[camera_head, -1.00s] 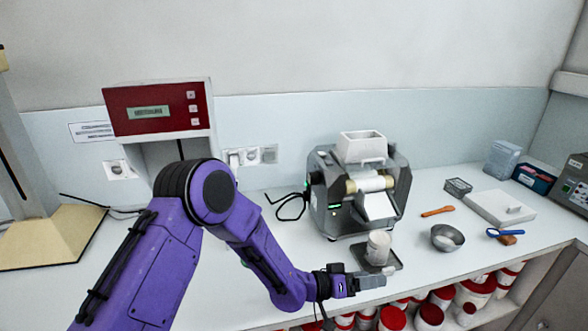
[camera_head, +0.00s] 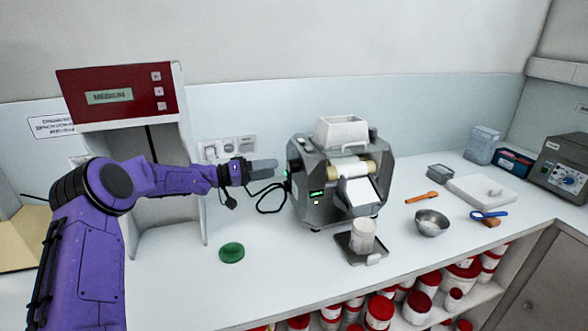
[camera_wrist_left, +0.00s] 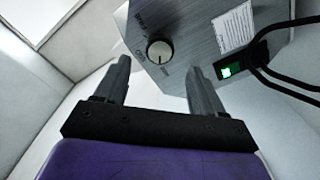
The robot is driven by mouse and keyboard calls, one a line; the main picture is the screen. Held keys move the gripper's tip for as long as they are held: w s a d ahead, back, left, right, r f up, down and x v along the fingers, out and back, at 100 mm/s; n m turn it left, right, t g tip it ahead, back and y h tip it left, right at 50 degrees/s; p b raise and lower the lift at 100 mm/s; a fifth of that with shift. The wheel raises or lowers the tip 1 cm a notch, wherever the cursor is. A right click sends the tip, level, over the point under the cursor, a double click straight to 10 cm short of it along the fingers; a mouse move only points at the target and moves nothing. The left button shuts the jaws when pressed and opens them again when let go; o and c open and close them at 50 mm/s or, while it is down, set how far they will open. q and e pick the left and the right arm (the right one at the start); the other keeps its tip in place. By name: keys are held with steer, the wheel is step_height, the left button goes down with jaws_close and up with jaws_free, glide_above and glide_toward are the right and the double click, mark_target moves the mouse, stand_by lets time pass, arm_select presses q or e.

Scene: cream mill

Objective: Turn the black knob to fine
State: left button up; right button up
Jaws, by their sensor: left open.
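The mill (camera_head: 335,185) is a grey machine with a white hopper, standing on the bench. A round knob (camera_wrist_left: 160,51) with a pale face and dark rim is on its grey side panel in the left wrist view, with small lettering around it that I cannot read fully. My left gripper (camera_head: 276,167) is just left of the mill in the head view. In the left wrist view, its two fingers (camera_wrist_left: 160,72) are apart and empty, with the knob between and beyond their tips. I cannot tell a touch. My right gripper is out of view.
A red panel (camera_head: 115,96) with a display reading MEDIUM stands at the left. Black cables (camera_head: 268,190) hang beside the mill's left side. A green disc (camera_head: 231,252) lies on the bench. A white jar (camera_head: 362,236) stands on a small dark tray before the mill.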

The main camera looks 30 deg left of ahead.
mark_target(289, 166)
arm_select(q)
steer(key=p+x, duration=0.1)
steer(key=x, duration=0.5)
steer(key=shift+s, duration=0.1)
steer(key=c, duration=1.1)
steer(key=shift+o, duration=0.2)
